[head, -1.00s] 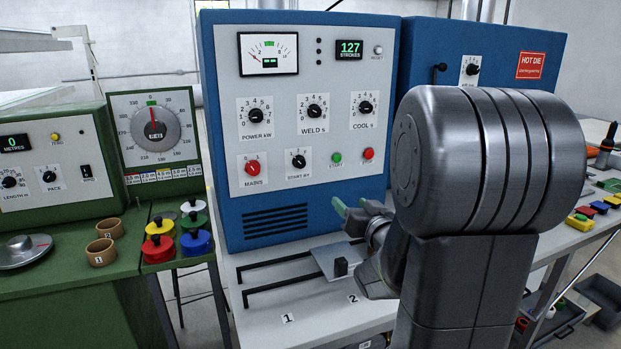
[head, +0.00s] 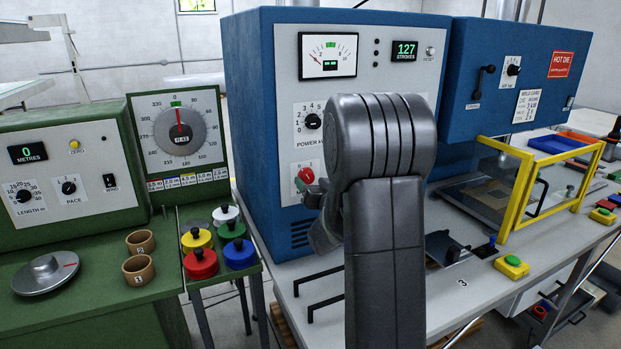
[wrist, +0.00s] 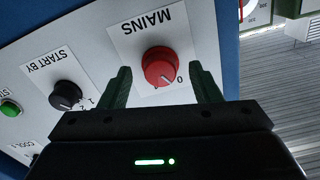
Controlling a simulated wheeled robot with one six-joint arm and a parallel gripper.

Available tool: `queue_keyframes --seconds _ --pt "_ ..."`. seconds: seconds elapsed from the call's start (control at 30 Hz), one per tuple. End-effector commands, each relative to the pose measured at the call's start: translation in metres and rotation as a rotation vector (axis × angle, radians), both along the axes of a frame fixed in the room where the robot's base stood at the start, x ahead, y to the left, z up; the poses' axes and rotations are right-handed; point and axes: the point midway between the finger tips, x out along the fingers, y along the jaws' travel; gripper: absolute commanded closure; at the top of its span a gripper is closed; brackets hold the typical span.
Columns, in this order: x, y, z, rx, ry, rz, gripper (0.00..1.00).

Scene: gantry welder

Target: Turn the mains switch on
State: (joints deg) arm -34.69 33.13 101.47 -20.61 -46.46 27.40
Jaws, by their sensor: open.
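The mains switch is a red rotary knob (wrist: 160,68) on a white plate lettered MAINS, upside down in the wrist view. Its pale mark appears to face the 0. The knob also shows in the head view (head: 306,175), partly covered by my gripper. My gripper (wrist: 163,76) is open, with one green finger on either side of the knob. Gaps show between fingers and knob in the picture; I cannot tell how far the tips are from the panel. In the head view my arm hides much of the lower panel.
The blue welder cabinet (head: 256,130) carries a power knob (head: 313,121) above the mains switch. The start-by knob (wrist: 66,95) and a green button (wrist: 10,108) are beside it in the wrist view. A yellow-framed guard (head: 517,239) stands to the right, a green machine (head: 60,186) to the left.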

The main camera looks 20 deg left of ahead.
Motion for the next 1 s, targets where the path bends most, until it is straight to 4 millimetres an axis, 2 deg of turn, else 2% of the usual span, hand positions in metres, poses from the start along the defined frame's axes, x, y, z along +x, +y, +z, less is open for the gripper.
queue_keyframes --seconds 0.2,0.47,0.7,1.0 --pt "0.0083 0.0099 0.0003 -0.001 -0.001 0.000 0.43" --pt "0.0088 0.0103 0.0000 0.000 -0.001 0.000 0.43" --pt "0.0087 0.0102 0.0000 0.000 -0.001 0.000 0.87" --pt "0.0086 0.0101 -0.0011 0.019 0.021 0.000 0.87"
